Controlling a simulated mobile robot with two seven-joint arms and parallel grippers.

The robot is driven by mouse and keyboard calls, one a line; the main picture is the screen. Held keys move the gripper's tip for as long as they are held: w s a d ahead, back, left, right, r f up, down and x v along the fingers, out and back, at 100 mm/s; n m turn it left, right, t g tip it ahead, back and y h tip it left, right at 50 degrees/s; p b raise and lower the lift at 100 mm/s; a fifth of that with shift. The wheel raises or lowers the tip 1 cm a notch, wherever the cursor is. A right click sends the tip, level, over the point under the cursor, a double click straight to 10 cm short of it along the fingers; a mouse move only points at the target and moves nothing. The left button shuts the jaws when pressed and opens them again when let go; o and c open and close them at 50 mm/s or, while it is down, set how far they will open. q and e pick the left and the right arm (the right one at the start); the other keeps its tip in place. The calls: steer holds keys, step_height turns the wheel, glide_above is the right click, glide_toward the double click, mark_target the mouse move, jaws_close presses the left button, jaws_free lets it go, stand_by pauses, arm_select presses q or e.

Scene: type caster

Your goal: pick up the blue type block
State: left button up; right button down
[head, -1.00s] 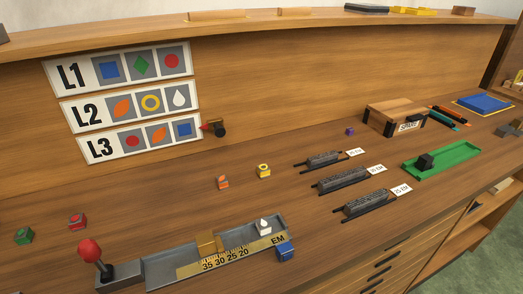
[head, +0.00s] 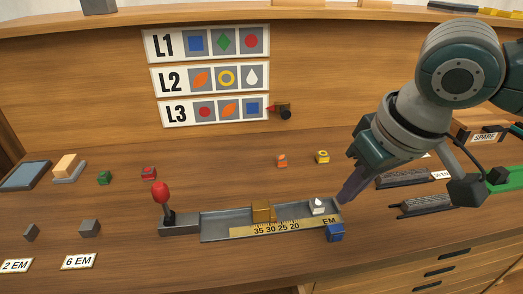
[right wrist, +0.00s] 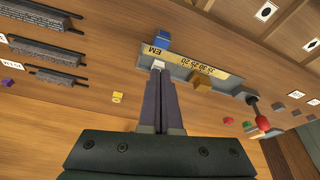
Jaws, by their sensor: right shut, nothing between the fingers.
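The blue type block (head: 335,232) sits on the bench at the front right corner of the composing tray (head: 220,222), by the "EM" end of its brass scale. It also shows in the right wrist view (right wrist: 162,41), beyond the fingertips. My right gripper (head: 344,198) is shut and empty, its fingers pointing down close to the tray's right end, behind the blue block and apart from it. In the right wrist view the two fingers (right wrist: 159,72) lie together. A white type block (head: 318,206) is in the tray's right end. My left gripper is not in view.
Orange (head: 282,160) and yellow (head: 322,157) blocks stand behind the tray; red (head: 149,173) and green (head: 104,177) ones stand at the left. A red-knobbed lever (head: 162,195) rises at the tray's left end. Dark spacer racks (head: 425,207) lie at right.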

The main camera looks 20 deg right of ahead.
mark_target(334, 232)
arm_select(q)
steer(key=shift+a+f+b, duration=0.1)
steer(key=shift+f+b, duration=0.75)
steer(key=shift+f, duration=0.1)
arm_select(e)
steer(key=x, duration=0.8)
steer(key=shift+r, duration=0.1)
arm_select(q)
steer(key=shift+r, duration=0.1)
